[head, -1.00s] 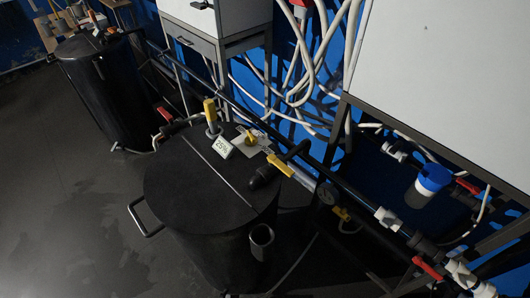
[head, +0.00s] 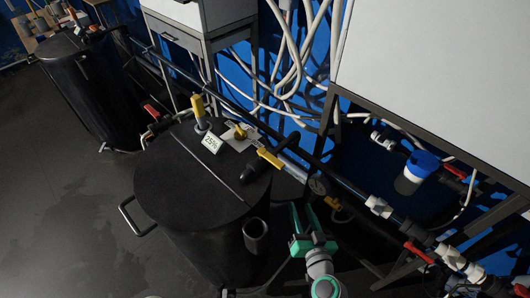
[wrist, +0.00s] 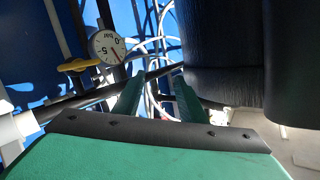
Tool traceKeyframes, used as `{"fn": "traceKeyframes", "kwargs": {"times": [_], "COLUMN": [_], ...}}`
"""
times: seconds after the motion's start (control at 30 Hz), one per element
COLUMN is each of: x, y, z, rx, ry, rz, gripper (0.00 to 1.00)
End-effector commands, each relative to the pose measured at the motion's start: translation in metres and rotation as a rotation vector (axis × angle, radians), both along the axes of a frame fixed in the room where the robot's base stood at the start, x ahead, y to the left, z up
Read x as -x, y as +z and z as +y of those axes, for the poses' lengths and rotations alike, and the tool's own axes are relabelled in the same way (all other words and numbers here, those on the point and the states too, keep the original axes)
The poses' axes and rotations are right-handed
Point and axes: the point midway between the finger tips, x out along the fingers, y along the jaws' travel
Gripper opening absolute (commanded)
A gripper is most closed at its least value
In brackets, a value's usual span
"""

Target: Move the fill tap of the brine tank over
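The black brine tank (head: 190,185) with a round lid stands in the middle of the head view. A yellow tap (head: 240,132) on a pale plate and a 25% label (head: 212,142) sit on its lid. A yellow lever (head: 270,158) lies on the pipe at the lid's right edge. I cannot tell which is the fill tap. My green gripper (head: 303,208) is open and empty, right of the tank and below the lever. In the wrist view my open gripper (wrist: 158,88) has the dark tank wall (wrist: 222,45) to its right.
A pressure gauge (head: 318,186) sits on the dark pipe, near another yellow handle (wrist: 78,65) in the wrist view. A red lever (head: 420,253) and a blue-capped container (head: 412,178) are at the right. A second black tank (head: 88,85) stands at the left; the left floor is clear.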

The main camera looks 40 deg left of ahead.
Motion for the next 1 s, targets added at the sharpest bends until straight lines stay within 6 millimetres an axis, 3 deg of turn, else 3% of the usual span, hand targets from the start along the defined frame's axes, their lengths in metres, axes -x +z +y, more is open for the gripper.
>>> {"fn": "traceKeyframes", "kwargs": {"times": [0.03, 0.2, 0.4, 0.53, 0.77, 1.0], "x": [-0.011, -0.021, -0.015, -0.01, -0.009, -0.014], "y": [0.019, 0.081, 0.133, 0.147, 0.152, 0.151], "z": [0.009, 0.036, 0.049, 0.055, 0.063, 0.097], "rx": [-0.01, -0.039, -0.051, -0.055, -0.054, -0.053], "ry": [0.067, 0.322, 0.543, 0.623, 0.657, 0.651], "rz": [-0.043, -0.199, -0.357, -0.402, -0.415, -0.413], "gripper": [0.38, 0.38, 0.38, 0.38, 0.38, 0.38]}}
